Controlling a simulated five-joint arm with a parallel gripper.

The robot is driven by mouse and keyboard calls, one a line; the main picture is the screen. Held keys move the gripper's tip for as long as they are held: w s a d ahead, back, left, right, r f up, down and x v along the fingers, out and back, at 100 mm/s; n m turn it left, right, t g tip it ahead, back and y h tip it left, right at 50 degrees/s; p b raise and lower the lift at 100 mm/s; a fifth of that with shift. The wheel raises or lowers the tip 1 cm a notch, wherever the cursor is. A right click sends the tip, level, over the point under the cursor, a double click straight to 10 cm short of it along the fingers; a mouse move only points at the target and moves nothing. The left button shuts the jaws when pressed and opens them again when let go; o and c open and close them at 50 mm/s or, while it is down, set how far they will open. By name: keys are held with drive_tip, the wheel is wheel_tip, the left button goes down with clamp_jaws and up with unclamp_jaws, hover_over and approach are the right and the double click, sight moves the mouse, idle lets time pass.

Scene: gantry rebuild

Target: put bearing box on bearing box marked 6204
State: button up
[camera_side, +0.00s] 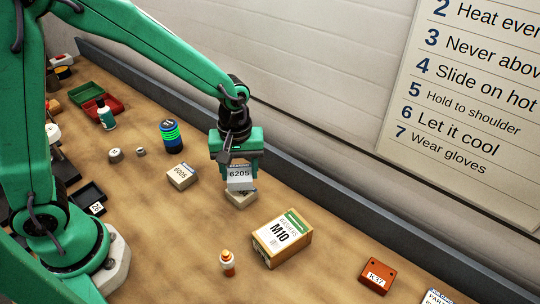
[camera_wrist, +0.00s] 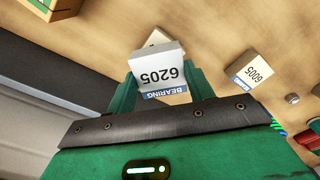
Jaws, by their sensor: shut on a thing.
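My gripper (camera_side: 238,168) is shut on a white bearing box marked 6205 (camera_side: 239,180), whose label also shows upright-side-down in the wrist view (camera_wrist: 160,73). Another bearing box (camera_side: 238,199) lies on the bench directly below the held one. Its marking is hidden, and only its top edge shows past the held box in the wrist view (camera_wrist: 157,38). I cannot tell whether the two boxes touch. A third bearing box, marked 6005 (camera_side: 182,176), lies on the bench to the left; it also shows in the wrist view (camera_wrist: 252,70). No 6204 marking is readable.
A washer box marked M10 (camera_side: 284,238) stands in front and to the right. A small orange-capped bottle (camera_side: 227,263) and an orange block marked K37 (camera_side: 376,275) are nearer. A striped cylinder (camera_side: 171,136) stands behind the 6005 box. A grey rail (camera_side: 330,190) edges the bench at the wall.

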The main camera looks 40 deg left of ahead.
sight(239, 173)
drive_tip(key=shift+f, duration=1.35)
drive_tip(key=shift+f, duration=0.1)
drive_tip(key=o, duration=1)
wheel_tip(239, 173, up, 12)
drive_tip(key=shift+r, duration=0.15)
